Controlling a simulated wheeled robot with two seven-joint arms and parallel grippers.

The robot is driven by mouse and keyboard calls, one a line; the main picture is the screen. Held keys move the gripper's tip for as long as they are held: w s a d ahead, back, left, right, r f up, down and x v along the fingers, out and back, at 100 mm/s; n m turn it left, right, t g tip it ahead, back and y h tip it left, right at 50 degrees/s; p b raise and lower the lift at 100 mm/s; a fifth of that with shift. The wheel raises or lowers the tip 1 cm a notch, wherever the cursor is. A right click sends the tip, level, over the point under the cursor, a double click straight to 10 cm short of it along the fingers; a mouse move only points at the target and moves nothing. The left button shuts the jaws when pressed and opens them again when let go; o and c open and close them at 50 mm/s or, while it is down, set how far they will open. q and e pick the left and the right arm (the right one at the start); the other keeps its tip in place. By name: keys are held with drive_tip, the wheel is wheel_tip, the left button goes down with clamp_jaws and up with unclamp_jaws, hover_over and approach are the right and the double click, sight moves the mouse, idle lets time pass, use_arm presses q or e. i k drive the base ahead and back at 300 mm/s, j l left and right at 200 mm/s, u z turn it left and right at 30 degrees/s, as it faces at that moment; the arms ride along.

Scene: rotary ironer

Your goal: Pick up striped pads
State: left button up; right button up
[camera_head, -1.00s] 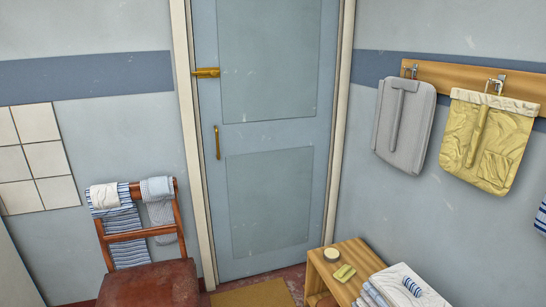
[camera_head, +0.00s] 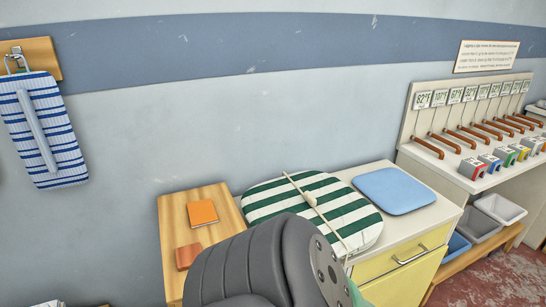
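A green-and-white striped pad (camera_head: 275,205) with rounded corners lies flat on the white top of a cabinet. A thin pale rod (camera_head: 318,208) with a small beige knob lies across it. I cannot tell whether it is one thick pad or several stacked. Its near left part is hidden by a dark grey rounded form in the foreground. A blue-and-white striped piece (camera_head: 42,130) with a pale strip down its middle hangs from a hook on the wall at the left. Neither of my grippers is in view.
A plain blue pad (camera_head: 394,190) lies right of the striped pad. The cabinet has a yellow drawer (camera_head: 405,280). A wooden table (camera_head: 178,215) holds two orange items. At right stand a rack of wooden handles (camera_head: 470,135), coloured blocks and grey bins (camera_head: 500,208).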

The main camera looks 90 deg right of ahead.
sight(350, 223)
drive_tip(key=z, duration=3)
